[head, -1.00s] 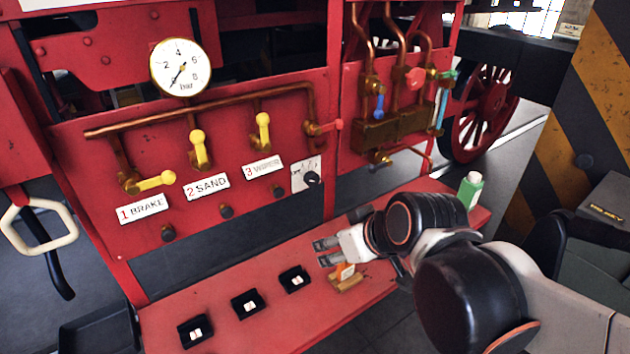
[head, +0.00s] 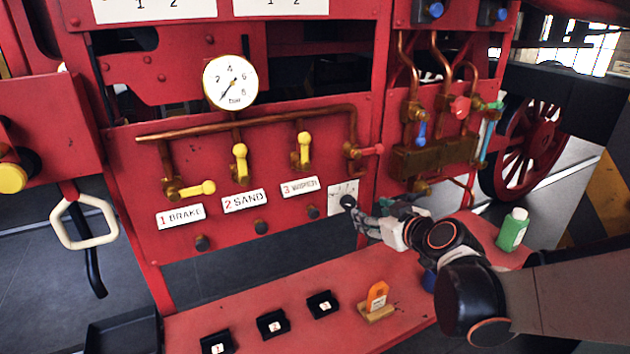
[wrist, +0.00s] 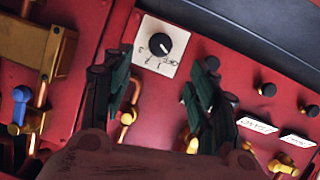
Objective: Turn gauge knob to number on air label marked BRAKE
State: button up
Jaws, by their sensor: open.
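The black gauge knob (head: 348,201) sits on a white dial plate (head: 340,190) at the lower right of the red panel. In the wrist view the knob (wrist: 160,44) is beyond and between my fingertips, with apparent room around it. Its plate (wrist: 149,60) carries small tilted markings; the knob's setting is hard to read. The BRAKE label (head: 181,216) is white with a red 1, below the leftmost yellow lever. My gripper (head: 364,217) is close to the knob from the lower right, open and empty; it also shows in the wrist view (wrist: 165,72).
Yellow levers (head: 240,162), a red-handled valve (head: 365,151) and a pressure gauge (head: 230,82) are on the panel.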

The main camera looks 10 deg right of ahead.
aim_at(351, 205)
jog(key=b+x, duration=0.3)
jog(key=x, duration=0.8)
jog(key=shift+w+a+f, duration=0.1)
jog(key=shift+w+f, duration=0.15)
jog(key=shift+w, duration=0.05)
jog(key=c, duration=1.1)
